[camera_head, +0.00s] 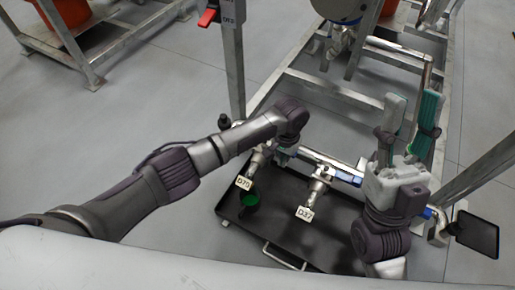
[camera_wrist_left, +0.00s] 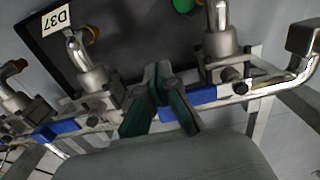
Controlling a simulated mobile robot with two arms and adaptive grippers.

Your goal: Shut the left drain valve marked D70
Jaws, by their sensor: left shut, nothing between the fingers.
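The D70 drain valve (camera_head: 257,158) is a metal valve on a pipe, with a white D70 tag (camera_head: 244,182). In the left wrist view its body (camera_wrist_left: 222,42) is right of my fingers, and a blue lever (camera_wrist_left: 203,94) lies along the pipe. My left gripper (camera_wrist_left: 163,72) has its fingertips together, empty, beside that lever; whether they touch cannot be told. In the head view my left wrist mostly hides its fingers. My right gripper (camera_head: 411,112) is open and empty, fingers upward at the right.
The similar D37 valve (camera_head: 320,182) stands to the right, with its own blue lever (camera_head: 345,177). A black tray (camera_head: 280,237) and green cup (camera_head: 250,202) are below. A post with a red handle (camera_head: 207,17) stands behind. Open floor is at left.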

